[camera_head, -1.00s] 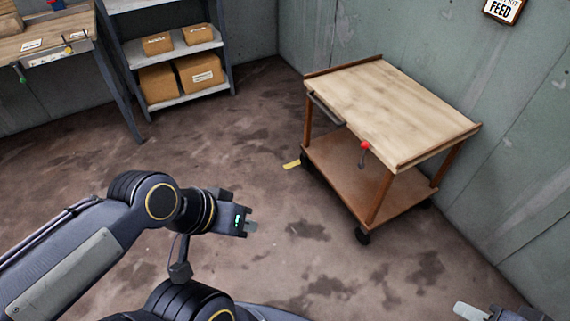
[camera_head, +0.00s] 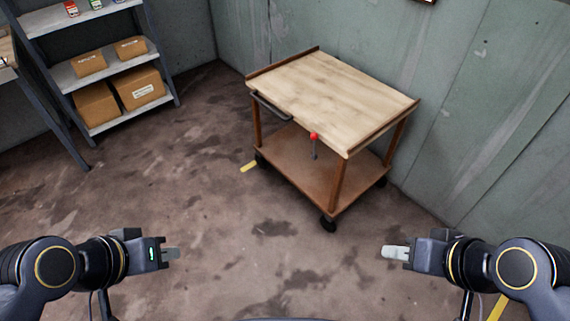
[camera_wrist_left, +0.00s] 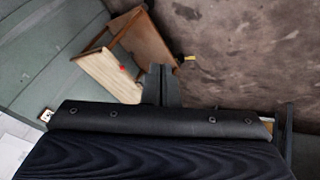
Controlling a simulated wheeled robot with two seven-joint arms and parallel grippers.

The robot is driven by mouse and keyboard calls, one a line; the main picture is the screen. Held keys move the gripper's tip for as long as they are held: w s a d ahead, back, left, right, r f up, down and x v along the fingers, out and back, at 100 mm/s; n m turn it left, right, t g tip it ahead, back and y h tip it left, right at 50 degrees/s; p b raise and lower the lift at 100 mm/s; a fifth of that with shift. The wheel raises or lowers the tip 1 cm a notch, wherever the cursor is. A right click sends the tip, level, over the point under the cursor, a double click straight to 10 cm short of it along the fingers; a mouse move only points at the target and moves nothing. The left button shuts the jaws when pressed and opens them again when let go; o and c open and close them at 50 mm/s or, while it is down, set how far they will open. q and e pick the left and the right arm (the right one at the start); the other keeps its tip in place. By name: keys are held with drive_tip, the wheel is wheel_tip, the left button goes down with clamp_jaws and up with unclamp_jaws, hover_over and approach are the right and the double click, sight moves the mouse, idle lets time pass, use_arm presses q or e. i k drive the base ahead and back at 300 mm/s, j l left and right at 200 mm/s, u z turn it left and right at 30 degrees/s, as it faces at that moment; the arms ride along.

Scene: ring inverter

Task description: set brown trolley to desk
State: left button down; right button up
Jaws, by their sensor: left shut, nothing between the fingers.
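The brown trolley (camera_head: 335,100) stands upright against the grey wall, ahead of me and right of centre in the head view. It has a pale wooden top, a brown lower shelf, black wheels, a dark handle bar (camera_head: 272,105) on its left side and a red-knobbed lever (camera_head: 313,136) at its near side. It also shows in the left wrist view (camera_wrist_left: 112,75). My left gripper (camera_head: 172,253) is shut and empty over the floor, well short of the trolley. My right gripper (camera_head: 393,252) is at the lower right, apart from the trolley; its finger gap is not clear. The desk (camera_head: 6,62) shows only at the left edge.
A grey shelf unit (camera_head: 112,62) with several cardboard boxes stands at the back left. A yellow floor mark (camera_head: 248,166) lies by the trolley's left wheel. The stained floor (camera_head: 190,190) between me and the trolley is clear. Walls close off the back and right.

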sight(348, 109)
drive_tip(key=i+l+z, duration=0.15)
drive_tip(key=i, duration=0.7)
drive_tip(key=i+l+z, duration=0.1)
drive_tip(key=i, duration=0.7)
